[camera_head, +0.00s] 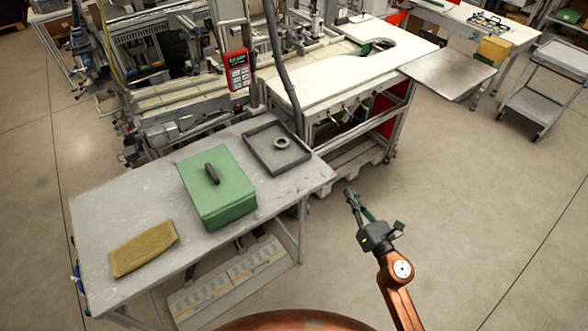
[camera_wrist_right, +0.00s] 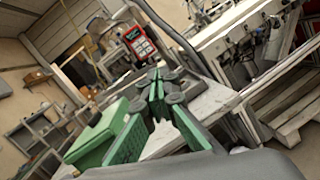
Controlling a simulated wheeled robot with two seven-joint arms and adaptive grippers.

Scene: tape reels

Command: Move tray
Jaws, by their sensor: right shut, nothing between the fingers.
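A dark grey tray (camera_head: 256,158) with a low rim lies at the right end of the grey table, in the head view. A small grey reel (camera_head: 281,143) sits inside it. My right gripper (camera_head: 349,192) is to the right of the table and apart from the tray, over open floor. It is shut and empty. In the right wrist view my right gripper (camera_wrist_right: 158,75) points towards the table, and its green and grey fingers hide much of the tabletop there; I cannot make out the tray clearly. My left gripper is not in view.
A green box (camera_head: 228,186) with a dark handle stands left of the tray on the grey table (camera_head: 105,205). A folded tan cloth (camera_head: 143,248) lies near the table's left end. A red control panel (camera_head: 238,70) and machinery stand behind.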

